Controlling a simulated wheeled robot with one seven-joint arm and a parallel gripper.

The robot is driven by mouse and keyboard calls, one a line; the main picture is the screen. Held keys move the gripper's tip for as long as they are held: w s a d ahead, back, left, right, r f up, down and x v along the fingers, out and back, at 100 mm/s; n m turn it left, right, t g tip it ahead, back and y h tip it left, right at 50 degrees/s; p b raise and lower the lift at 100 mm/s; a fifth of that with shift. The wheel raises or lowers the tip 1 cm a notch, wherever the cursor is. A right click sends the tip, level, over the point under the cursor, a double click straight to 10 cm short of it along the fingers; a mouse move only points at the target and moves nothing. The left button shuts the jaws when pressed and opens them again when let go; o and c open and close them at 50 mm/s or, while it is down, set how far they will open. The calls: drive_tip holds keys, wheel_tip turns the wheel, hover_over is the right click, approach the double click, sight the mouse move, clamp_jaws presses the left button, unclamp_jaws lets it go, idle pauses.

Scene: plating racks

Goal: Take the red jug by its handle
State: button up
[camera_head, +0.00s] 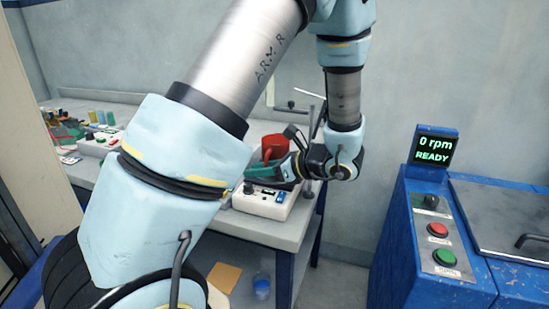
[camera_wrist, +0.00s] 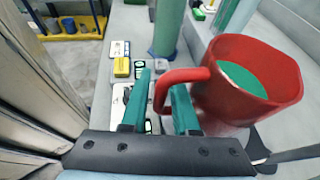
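The red jug (camera_wrist: 240,85) stands upright on the right of the wrist view, with a green inside or content. Its handle (camera_wrist: 172,75) points left, toward my fingers. My gripper (camera_wrist: 161,88) has two green fingers spread apart, with the outer bar of the handle showing in the gap between them. I see no clear contact on either side. In the head view the red jug (camera_head: 275,147) is behind my gripper (camera_head: 262,171), partly hidden by it and the wrist.
The grey bench (camera_wrist: 112,22) carries a green post (camera_wrist: 168,28) and a white control box (camera_head: 262,202) close to the jug. A blue machine (camera_head: 425,240) reading "0 rpm READY" stands at right. Floor shows between bench and machine.

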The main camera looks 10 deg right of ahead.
clamp_jaws()
idle(1.4)
